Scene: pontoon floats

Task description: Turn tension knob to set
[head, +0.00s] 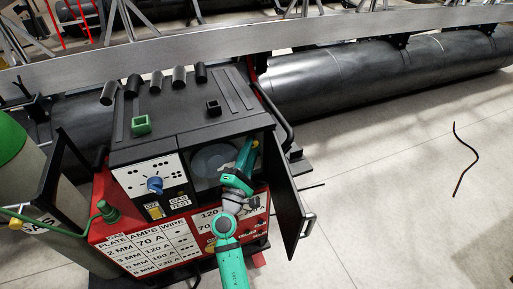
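The welding machine (180,130) stands in the middle of the head view with its right-hand side compartment open. A grey wire spool (212,160) sits inside the compartment. My green arm comes up from the bottom edge and reaches into the opening, in front of the spool's right side. My gripper (251,147) is at the compartment's upper right. A small yellow spot shows at its tip; I cannot tell whether it is the tension knob or part of something else. The arm covers much of the wire feed area, and the fingers are too small to read.
The open black door (290,205) stands close to the right of my arm. A blue knob (155,185) is on the white front panel. A green gas cylinder (15,150) is at the left. Black floats lie behind. Floor at the right is mostly clear, with a thin black rod (464,165).

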